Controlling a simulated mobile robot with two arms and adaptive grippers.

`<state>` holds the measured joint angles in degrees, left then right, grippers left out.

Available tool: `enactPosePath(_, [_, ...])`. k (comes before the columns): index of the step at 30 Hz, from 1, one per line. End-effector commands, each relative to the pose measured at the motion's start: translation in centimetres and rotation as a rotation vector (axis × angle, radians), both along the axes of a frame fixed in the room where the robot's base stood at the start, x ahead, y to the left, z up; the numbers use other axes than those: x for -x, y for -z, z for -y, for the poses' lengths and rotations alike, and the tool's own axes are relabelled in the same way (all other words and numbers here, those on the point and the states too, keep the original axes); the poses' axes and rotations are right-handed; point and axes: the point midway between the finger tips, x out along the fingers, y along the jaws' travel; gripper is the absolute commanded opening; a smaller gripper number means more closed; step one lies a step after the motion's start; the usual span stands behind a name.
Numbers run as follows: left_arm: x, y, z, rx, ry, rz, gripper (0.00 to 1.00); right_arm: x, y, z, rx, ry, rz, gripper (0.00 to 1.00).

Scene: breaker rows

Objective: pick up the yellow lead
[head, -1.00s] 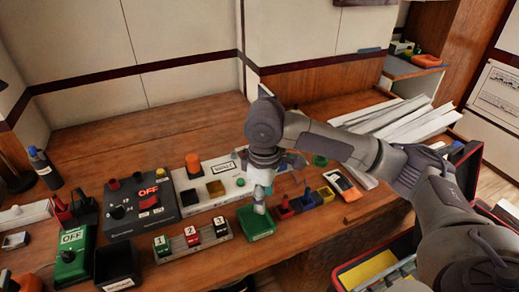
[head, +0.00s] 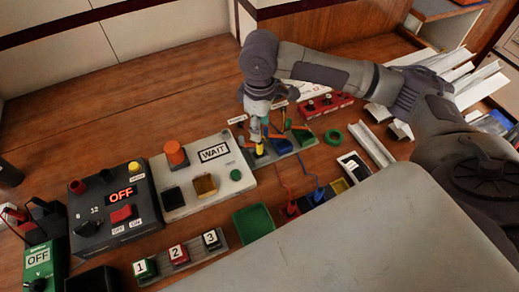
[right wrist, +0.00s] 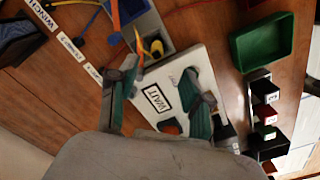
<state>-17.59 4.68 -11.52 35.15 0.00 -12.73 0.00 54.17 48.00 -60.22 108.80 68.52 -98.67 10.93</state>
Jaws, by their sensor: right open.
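The yellow lead (head: 259,150) stands in the near left part of a grey rack (head: 283,149), just behind the WAIT panel. In the right wrist view the yellow lead (right wrist: 156,47) shows as a yellow plug end in the rack, beyond and between the fingertips. My right gripper (head: 262,128) points down just over the yellow lead. Its two fingers (right wrist: 168,84) are spread apart, with nothing between their tips that I can make out. I cannot tell whether a finger touches the lead. My left gripper is out of view.
Orange leads (head: 301,128) stand close beside the yellow one in the rack. The WAIT panel (head: 228,186), an OFF box (head: 112,217), a green tray (head: 254,222) and several numbered blocks (head: 176,253) stand nearer. The bench behind left (head: 130,110) is bare.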

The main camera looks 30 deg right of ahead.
Motion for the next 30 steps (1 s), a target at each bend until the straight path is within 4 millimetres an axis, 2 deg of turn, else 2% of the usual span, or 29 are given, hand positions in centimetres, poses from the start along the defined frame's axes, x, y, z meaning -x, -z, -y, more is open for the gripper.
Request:
enactPosePath(3, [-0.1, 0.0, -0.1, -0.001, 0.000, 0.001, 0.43, 0.0, 2.1, 0.0, 0.000, 0.000, -0.001, 0.49])
enactPosePath(11, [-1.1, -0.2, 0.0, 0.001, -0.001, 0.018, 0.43, -0.1, 4.1, 0.0, 0.001, 0.000, -0.001, 0.49])
enactPosePath(19, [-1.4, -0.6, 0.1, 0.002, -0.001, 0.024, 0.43, -0.2, 8.0, 0.1, 0.001, -0.001, -0.001, 0.49])
enactPosePath(23, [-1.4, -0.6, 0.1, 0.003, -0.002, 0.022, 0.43, -0.3, 8.7, 0.2, 0.001, -0.001, 0.001, 0.49])
enactPosePath(29, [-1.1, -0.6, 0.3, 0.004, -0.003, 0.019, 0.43, -0.3, 8.8, 0.1, 0.000, -0.002, 0.001, 0.49])
enactPosePath(30, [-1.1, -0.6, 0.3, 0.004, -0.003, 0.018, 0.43, -0.3, 8.8, 0.1, 0.000, -0.002, 0.001, 0.44])
